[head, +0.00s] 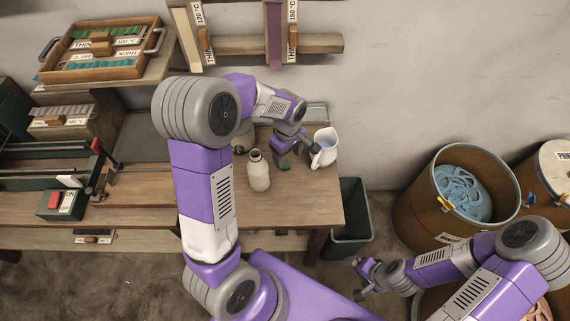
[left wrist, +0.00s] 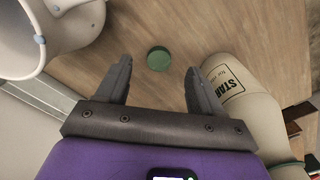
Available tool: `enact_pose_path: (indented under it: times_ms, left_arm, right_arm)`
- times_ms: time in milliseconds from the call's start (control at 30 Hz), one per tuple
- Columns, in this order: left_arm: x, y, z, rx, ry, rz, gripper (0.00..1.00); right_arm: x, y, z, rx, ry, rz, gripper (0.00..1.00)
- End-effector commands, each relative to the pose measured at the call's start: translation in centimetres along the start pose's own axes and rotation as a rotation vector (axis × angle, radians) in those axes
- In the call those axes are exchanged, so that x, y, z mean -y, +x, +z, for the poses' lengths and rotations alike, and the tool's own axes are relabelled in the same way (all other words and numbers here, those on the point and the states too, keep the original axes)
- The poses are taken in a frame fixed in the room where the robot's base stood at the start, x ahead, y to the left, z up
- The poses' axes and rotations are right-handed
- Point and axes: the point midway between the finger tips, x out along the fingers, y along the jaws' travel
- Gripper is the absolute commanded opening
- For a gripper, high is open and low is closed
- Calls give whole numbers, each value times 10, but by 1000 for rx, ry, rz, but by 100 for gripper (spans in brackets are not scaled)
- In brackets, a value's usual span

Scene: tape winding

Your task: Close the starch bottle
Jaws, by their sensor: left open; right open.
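The starch bottle (head: 259,172), cream-coloured, stands upright on the wooden table in the head view. Its lettered side (left wrist: 235,85) shows at the right of the left wrist view. A round green cap (left wrist: 159,59) lies on the table, apart from the bottle; I cannot make it out in the head view. My left gripper (head: 297,157) is open and empty, pointing down beside the bottle. In the left wrist view the cap lies beyond and between its fingers. My right gripper (head: 366,277) is open and empty, off the table at the lower right.
A white pitcher (head: 325,147) stands close to the right of my left gripper. A dark green bin (head: 352,215) stands beside the table's right edge. A machine with a red switch (head: 54,201) is at the left. Drums (head: 432,205) stand at the right.

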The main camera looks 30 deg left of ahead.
Motion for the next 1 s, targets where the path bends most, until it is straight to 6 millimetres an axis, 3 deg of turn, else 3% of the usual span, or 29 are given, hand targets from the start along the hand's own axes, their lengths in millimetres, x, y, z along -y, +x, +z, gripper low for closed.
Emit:
enact_pose_path:
  times_ms: [367, 700, 767, 1000]
  left_arm:
    - [1, 50, -9, 1, 0, -3, 67]
    - [1, 51, -9, 0, 0, -1, 67]
    - [1, 51, -9, 0, 0, -1, 61]
    - [1, 50, -9, 0, 0, -1, 24]
  right_arm:
    - [-7, 18, -1, 0, 0, 0, 93]
    - [-6, 17, -1, 0, 0, 0, 93]
    - [-6, 17, -1, 0, 0, 0, 93]
    - [-6, 17, -1, 0, 0, 0, 93]
